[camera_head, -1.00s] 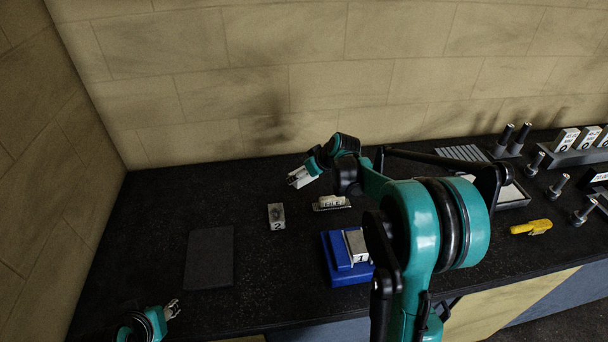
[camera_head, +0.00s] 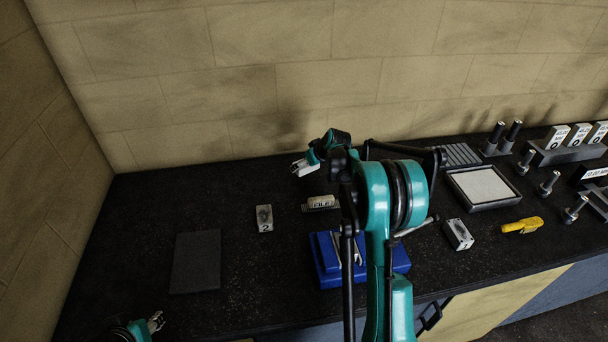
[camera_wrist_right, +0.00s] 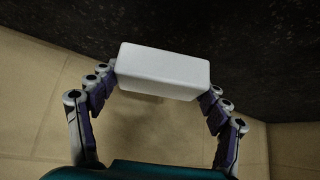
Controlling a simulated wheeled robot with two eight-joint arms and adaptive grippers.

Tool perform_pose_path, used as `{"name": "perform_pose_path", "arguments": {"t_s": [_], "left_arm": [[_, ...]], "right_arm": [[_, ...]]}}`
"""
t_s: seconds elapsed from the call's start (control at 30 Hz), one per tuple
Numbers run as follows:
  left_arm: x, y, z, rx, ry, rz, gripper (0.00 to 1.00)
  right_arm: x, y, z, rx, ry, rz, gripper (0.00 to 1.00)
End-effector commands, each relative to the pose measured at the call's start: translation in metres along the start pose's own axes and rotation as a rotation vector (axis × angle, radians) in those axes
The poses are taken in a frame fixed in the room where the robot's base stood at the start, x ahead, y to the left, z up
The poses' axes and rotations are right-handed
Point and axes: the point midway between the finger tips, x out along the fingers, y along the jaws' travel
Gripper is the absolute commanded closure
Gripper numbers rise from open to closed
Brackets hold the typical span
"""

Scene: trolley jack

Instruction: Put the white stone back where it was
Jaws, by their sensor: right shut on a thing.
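The white stone (camera_wrist_right: 163,71) is a plain white block. In the right wrist view it sits between the fingertips of my right gripper (camera_wrist_right: 160,80), which is shut on it at both ends. In the head view my right gripper (camera_head: 307,166) holds it above the far part of the dark bench, behind a small label plate (camera_head: 320,203). My left gripper (camera_head: 155,321) is at the bottom left near the bench's front edge. Its fingers look apart and empty.
A dark grey mat (camera_head: 196,263) lies at left. A block marked 2 (camera_head: 264,217) stands near the plate. My right arm partly covers a blue holder (camera_head: 325,265). At right are a pale tray (camera_head: 482,187), another block (camera_head: 458,234), a yellow tool (camera_head: 522,226) and several posts.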

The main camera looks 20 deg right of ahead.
Motion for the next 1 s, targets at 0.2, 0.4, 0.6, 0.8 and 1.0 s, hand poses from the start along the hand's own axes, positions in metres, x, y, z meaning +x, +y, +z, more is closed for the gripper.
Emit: {"name": "perform_pose_path", "arguments": {"t_s": [0.2, 0.4, 0.6, 0.8, 1.0], "left_arm": [[0.003, 0.0, 0.002, 0.0, 0.0, 0.0, 0.6], [0.009, 0.0, 0.006, 0.0, 0.0, 0.0, 0.6], [0.009, 0.0, 0.006, 0.0, 0.0, 0.0, 0.6], [0.012, 0.0, 0.008, 0.0, 0.0, 0.0, 0.6], [0.011, 0.0, 0.008, 0.0, 0.0, 0.0, 0.6]], "right_arm": [[0.015, -0.003, 0.0, 0.001, 0.0, 0.0, 0.74], [0.038, -0.003, 0.019, 0.0, 0.0, 0.0, 0.74], [0.041, -0.003, 0.022, 0.0, 0.0, 0.0, 0.74], [0.043, -0.003, 0.024, 0.0, 0.0, 0.0, 0.74], [0.043, -0.003, 0.024, 0.0, 0.0, 0.0, 0.03]]}}
